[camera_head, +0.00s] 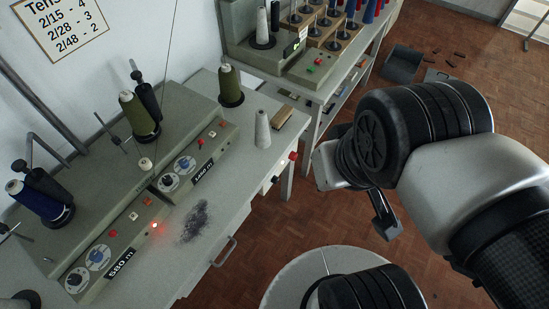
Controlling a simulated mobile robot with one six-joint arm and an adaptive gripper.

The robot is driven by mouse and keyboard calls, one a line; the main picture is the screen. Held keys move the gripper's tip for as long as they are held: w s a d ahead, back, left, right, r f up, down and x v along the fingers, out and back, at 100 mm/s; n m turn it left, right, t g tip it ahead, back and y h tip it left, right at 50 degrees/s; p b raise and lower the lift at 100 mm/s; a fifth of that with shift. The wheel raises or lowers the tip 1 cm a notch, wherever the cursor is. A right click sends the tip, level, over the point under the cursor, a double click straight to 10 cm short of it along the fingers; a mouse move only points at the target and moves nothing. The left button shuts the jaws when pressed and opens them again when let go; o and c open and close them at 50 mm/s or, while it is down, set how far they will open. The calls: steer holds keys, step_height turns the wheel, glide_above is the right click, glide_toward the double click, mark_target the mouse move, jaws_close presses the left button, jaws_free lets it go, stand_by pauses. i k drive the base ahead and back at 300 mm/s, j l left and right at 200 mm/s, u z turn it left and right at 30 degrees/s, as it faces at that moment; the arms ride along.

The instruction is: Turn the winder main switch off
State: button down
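The grey winder (75,205) stands on the left table, with two control panels on its front. The nearer panel has a glowing red lamp (155,226), small buttons and two dials (97,257). The farther panel has similar dials (185,165) and a small red button (212,134). A red knob (293,156) and a small black-and-white fitting (275,179) sit at the table's right edge; I cannot tell which part is the main switch. My gripper (385,217) is right of the table, apart from it, mostly hidden behind my arm; its opening is unclear.
Dark grey lint (196,220) lies on the tabletop. A grey cone (262,129) and a brush (285,114) stand near its far end. A second machine (310,64) with red and green buttons is behind. Open brown floor (255,247) lies right of the table.

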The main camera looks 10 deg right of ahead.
mark_target(293, 156)
steer(key=i+l+z, duration=0.2)
steer(key=l+z, duration=0.15)
steer(key=i+l+z, duration=0.35)
steer(key=k+l, duration=0.1)
